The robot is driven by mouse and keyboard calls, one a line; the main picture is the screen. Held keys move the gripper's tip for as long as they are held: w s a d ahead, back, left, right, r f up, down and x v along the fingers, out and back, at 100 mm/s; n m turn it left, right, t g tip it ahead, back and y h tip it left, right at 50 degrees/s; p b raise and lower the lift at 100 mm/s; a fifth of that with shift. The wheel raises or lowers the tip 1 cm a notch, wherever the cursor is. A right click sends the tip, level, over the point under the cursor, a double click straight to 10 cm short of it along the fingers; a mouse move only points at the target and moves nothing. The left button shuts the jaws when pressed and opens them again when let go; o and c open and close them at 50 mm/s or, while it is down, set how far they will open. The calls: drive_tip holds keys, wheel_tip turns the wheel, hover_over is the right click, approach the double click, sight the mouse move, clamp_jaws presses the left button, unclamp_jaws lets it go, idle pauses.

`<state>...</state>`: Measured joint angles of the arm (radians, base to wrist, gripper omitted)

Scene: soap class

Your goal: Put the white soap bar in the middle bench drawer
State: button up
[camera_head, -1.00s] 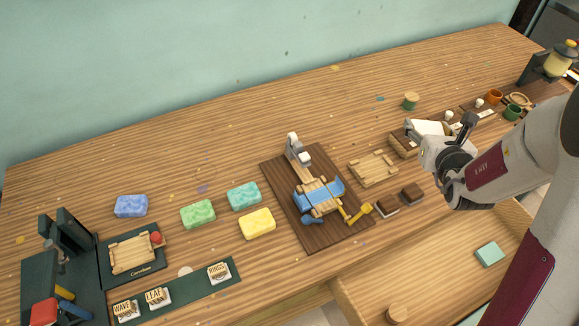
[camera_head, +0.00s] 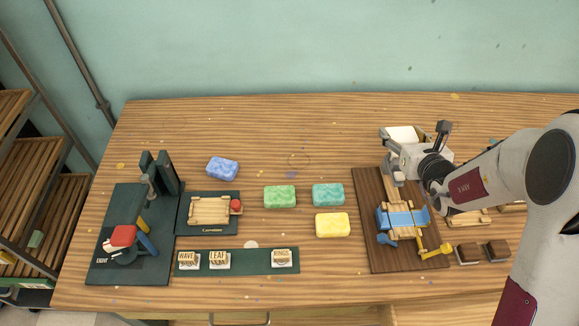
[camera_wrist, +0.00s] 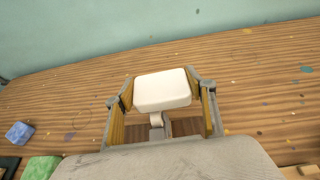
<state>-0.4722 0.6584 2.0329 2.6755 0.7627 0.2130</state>
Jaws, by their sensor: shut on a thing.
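The white soap bar (camera_head: 402,134) is held between the fingers of my gripper (camera_head: 401,142), above the far end of the dark wooden board. In the wrist view the white soap bar (camera_wrist: 162,90) sits between the two yellow-padded fingers of my gripper (camera_wrist: 163,106). It is clear of the bench top. An open drawer (camera_head: 440,309) shows only as a strip at the bottom right edge; its inside is mostly out of view. Another drawer front with a metal handle (camera_head: 240,321) is at the bottom edge. Which one is the middle drawer I cannot tell.
The dark board (camera_head: 370,262) carries a blue-and-wood device. Blue (camera_head: 222,168), green (camera_head: 280,196), teal (camera_head: 328,194) and yellow (camera_head: 332,225) soap bars lie left of it. A stamp strip (camera_head: 250,262) and a green stand (camera_head: 130,225) are further left. The back of the bench is clear.

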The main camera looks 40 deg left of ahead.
drive_tip(key=s+a+n+g+y, duration=0.1)
drive_tip(key=s+a+n+g, duration=0.2)
drive_tip(key=s+a, duration=0.5)
drive_tip(key=s+a+n+g+y, duration=0.1)
drive_tip(key=s+a, duration=0.7)
drive_tip(key=a, duration=1)
drive_tip(key=s+a+n+g+y, duration=0.1)
drive_tip(key=s+a+n+g, duration=0.3)
drive_tip(key=s+a, duration=0.4)
drive_tip(key=a+f+g, duration=0.1)
drive_tip(key=a, duration=0.5)
drive_tip(key=shift+s+n, duration=0.25)
drive_tip(key=shift+n, duration=0.05)
drive_tip(key=shift+y, duration=0.3)
drive_tip(key=shift+f, duration=3.1)
